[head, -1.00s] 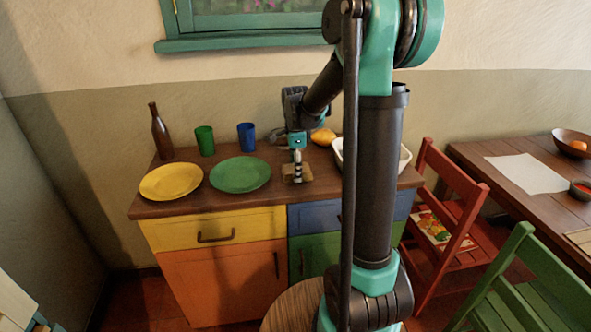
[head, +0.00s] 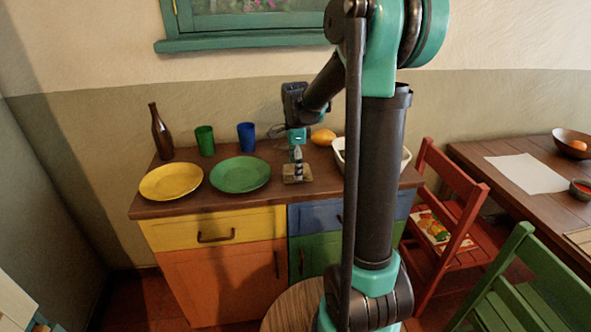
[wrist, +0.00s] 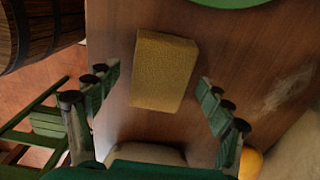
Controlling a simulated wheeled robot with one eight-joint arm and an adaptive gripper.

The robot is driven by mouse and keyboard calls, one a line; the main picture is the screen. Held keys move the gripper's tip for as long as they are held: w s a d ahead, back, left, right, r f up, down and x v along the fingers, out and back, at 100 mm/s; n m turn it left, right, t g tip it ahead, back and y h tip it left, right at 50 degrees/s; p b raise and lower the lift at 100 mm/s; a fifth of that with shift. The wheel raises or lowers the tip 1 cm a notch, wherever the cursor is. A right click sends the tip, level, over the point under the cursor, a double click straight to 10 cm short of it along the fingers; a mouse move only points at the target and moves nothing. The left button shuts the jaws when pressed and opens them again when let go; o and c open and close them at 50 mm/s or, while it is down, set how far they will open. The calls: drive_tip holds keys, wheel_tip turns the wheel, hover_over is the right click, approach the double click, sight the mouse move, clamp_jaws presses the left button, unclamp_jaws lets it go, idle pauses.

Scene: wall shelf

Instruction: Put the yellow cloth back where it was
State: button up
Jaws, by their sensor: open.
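The yellow cloth (head: 306,173) lies on the wooden counter (head: 190,208), right of the green plate, and looks like a folded, block-shaped bundle. In the wrist view the cloth (wrist: 163,70) lies between and beyond my spread fingers, with a gap on both sides. My gripper (head: 298,160) points down over the cloth. It also shows in the wrist view (wrist: 158,88), open and with nothing held. Part of the cloth is hidden behind the fingers in the head view.
A green plate (head: 240,174) and a yellow plate (head: 170,182) lie to the left. Green cup (head: 205,140), blue cup (head: 246,136) and brown bottle (head: 160,133) stand behind. An orange-yellow fruit (head: 323,136) and white dish (head: 405,160) are right, the dish partly hidden by my arm.

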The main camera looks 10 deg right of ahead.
wheel_tip(320, 180, up, 10)
drive_tip(key=r, duration=0.1)
drive_tip(key=s+d+f+n+t, duration=0.2)
drive_tip(key=s+f+n, duration=0.7)
drive_tip(key=s, duration=0.2)
drive_tip(key=s+d+f+n+t, duration=0.2)
drive_tip(key=s+f+n, duration=0.7)
drive_tip(key=s, duration=0.2)
drive_tip(key=shift+d, duration=0.25)
drive_tip(key=shift+r, duration=0.1)
